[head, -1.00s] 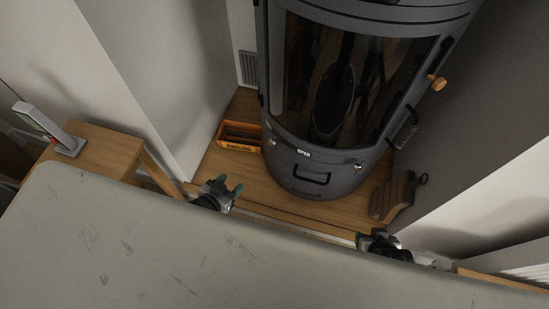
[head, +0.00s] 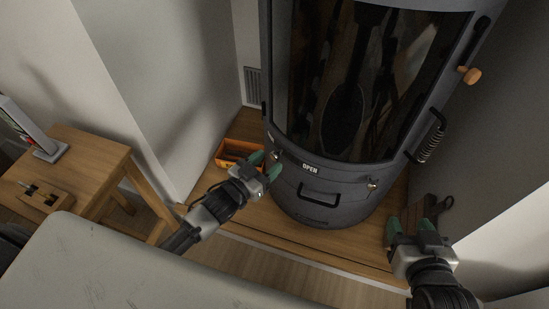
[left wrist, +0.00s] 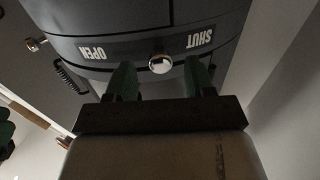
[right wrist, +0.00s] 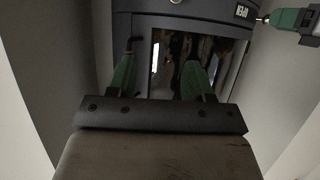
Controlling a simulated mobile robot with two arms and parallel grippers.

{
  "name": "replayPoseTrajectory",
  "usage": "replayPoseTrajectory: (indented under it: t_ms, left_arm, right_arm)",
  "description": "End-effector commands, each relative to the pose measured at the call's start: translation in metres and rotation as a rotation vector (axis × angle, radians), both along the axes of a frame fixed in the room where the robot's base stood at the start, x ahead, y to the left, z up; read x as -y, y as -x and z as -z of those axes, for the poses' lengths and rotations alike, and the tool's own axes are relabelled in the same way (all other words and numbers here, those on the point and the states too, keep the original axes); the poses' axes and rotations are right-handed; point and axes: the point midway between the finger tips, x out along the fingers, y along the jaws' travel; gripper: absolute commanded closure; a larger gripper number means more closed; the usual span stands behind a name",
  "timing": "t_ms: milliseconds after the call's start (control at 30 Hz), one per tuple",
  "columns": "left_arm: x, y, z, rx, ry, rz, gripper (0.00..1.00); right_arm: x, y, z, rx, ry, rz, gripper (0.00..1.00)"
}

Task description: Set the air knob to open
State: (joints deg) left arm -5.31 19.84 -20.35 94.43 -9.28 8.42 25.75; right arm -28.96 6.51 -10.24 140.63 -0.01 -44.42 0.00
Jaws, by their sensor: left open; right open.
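The dark grey stove (head: 330,197) has a small shiny knob (head: 276,156) at the left of its front, below the glass. In the left wrist view this knob (left wrist: 160,63) sits between the upside-down labels OPEN (left wrist: 92,52) and SHUT (left wrist: 200,38). The OPEN label (head: 310,168) lies right of it in the head view. My left gripper (head: 266,165) is open, its green fingertips just short of the knob, which appears centred between them in the wrist view. My right gripper (head: 411,228) is open and empty, low at the stove's right front.
A second small knob (head: 372,186) is at the stove's right front, with a black handle (head: 318,194) between. An orange kindling box (head: 238,153) stands behind my left gripper. Walls flank the stove.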

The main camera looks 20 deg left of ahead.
Motion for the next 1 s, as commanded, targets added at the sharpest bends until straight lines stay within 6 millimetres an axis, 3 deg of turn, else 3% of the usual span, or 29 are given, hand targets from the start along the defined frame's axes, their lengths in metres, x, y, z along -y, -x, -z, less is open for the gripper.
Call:
replayPoseTrajectory:
  t_ms: [200, 600, 967, 1000]
  left_arm:
    - [0.011, -0.024, 0.001, 0.001, 0.0, 0.0, 0.46]
    - [0.014, -0.029, 0.0, -0.001, 0.0, 0.001, 0.46]
    - [0.014, -0.029, 0.0, -0.001, 0.0, 0.0, 1.0]
    - [0.014, -0.029, 0.0, -0.001, 0.0, 0.0, 1.0]
  right_arm:
    - [-0.006, -0.01, -0.016, 0.149, -0.036, -0.01, 0.49]
    - [-0.007, -0.013, -0.023, 0.193, -0.047, -0.012, 0.49]
    - [-0.007, -0.013, -0.023, 0.192, -0.047, -0.012, 0.49]
    - [-0.007, -0.013, -0.023, 0.192, -0.047, -0.012, 0.49]
